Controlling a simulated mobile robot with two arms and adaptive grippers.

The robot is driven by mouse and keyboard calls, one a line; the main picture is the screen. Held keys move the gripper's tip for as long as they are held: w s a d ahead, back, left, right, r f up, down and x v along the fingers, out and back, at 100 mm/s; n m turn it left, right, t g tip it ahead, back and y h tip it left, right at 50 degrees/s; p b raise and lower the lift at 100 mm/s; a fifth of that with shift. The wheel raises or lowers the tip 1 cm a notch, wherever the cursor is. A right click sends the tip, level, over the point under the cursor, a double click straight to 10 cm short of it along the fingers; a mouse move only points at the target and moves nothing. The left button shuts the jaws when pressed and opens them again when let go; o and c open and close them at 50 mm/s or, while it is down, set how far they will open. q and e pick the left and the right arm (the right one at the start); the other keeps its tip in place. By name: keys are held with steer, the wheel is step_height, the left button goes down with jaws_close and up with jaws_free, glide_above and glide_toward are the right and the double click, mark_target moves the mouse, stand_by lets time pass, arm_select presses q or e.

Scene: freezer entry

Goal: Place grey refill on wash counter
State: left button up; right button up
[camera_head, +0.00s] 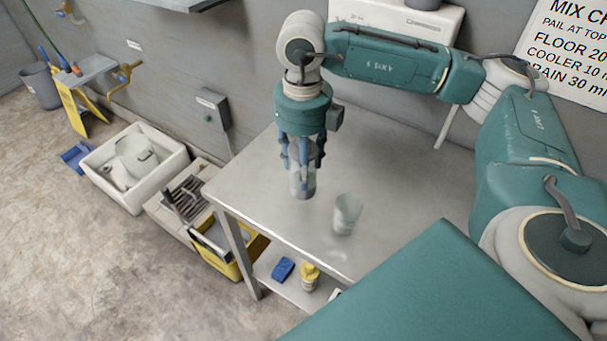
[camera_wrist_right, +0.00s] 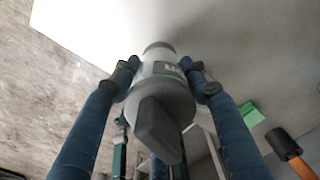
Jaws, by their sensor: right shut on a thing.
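The grey refill (camera_head: 304,184) is an upright grey bottle with a dark trigger or cap. My right gripper (camera_head: 303,163) is shut around it from above, over the left part of the steel wash counter (camera_head: 262,190). I cannot tell whether its base touches the counter. In the right wrist view the refill (camera_wrist_right: 162,85) sits between the blue fingers of my right gripper (camera_wrist_right: 160,85), with a partly visible label. My left gripper is not in view.
A translucent cup (camera_head: 347,213) stands on the counter just right of the refill. A blue item (camera_head: 284,269) and a yellow-capped bottle (camera_head: 310,277) sit on the lower shelf. A white sink (camera_head: 170,150) and yellow bucket (camera_head: 222,264) stand left. The counter's back is clear.

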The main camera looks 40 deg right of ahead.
step_height(320, 180, down, 4)
steer(key=shift+f+p, duration=0.1)
steer(key=shift+p, duration=0.35)
steer(key=shift+f, duration=0.2)
steer(key=shift+f, duration=0.2)
steer(key=o, duration=1.3)
steer(key=shift+r, duration=0.15)
